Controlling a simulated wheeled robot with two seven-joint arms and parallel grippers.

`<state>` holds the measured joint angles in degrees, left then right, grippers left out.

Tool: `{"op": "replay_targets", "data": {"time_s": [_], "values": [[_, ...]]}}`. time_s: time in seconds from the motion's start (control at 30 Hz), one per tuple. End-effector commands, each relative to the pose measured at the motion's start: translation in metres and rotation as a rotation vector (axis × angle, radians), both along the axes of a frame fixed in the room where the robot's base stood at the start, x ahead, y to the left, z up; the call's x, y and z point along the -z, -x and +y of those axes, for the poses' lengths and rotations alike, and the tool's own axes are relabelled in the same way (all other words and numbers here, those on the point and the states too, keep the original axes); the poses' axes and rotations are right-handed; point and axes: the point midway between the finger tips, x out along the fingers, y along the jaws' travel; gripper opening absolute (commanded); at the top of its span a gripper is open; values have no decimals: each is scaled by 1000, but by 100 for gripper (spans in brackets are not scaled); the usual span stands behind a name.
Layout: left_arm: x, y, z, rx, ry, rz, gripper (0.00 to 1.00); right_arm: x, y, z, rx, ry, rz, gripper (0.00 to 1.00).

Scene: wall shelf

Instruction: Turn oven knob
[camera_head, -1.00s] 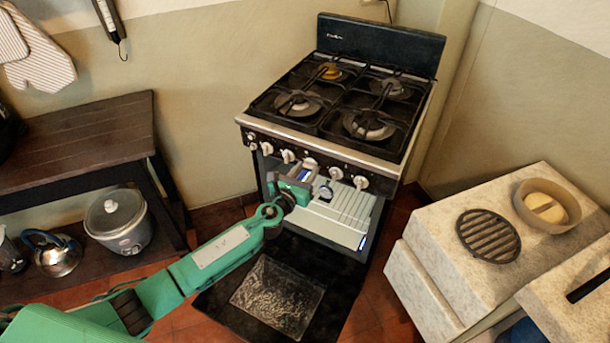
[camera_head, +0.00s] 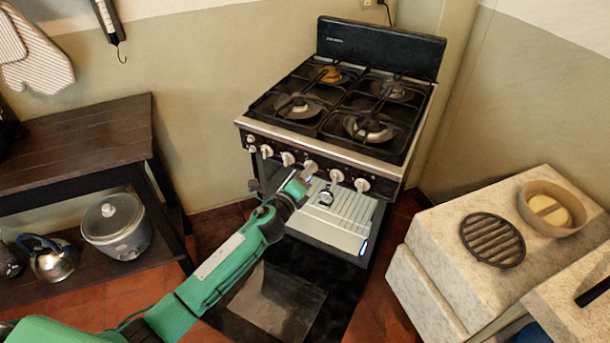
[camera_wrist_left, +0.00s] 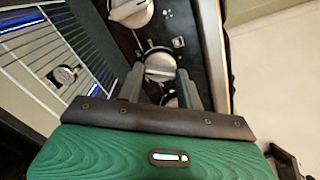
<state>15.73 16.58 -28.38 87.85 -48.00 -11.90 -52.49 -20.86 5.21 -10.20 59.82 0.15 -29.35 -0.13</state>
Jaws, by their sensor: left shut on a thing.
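The stove (camera_head: 335,145) has a front panel with a row of white knobs. My left gripper (camera_head: 307,175) is just below this panel, near the oven knob (camera_head: 310,167) at the row's middle. In the left wrist view, a pale knob (camera_wrist_left: 160,66) with markings around it sits between the two dark fingers of my left gripper (camera_wrist_left: 160,82), which is shut on it. Another knob (camera_wrist_left: 130,10) is beyond the fingertips. The gripper body hides part of the panel. My right gripper is not in view.
The oven door (camera_head: 275,300) hangs open low in front, under my left arm. A rack (camera_head: 345,215) shows inside the oven. A marble-topped counter (camera_head: 450,220) stands right, with a round grate (camera_head: 492,240). A dark bench (camera_head: 75,140) stands left.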

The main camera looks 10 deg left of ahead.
Motion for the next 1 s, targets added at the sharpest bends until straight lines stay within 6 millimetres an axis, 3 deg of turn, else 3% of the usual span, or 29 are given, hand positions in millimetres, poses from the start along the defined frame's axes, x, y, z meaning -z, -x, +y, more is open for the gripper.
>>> {"op": "replay_targets", "data": {"time_s": [0.37,0.7,1.0], "values": [[0,0,0,-1,348,97,14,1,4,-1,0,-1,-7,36],[0,0,0,-2,656,182,14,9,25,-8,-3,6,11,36],[0,0,0,-2,879,243,14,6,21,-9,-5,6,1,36]]}}
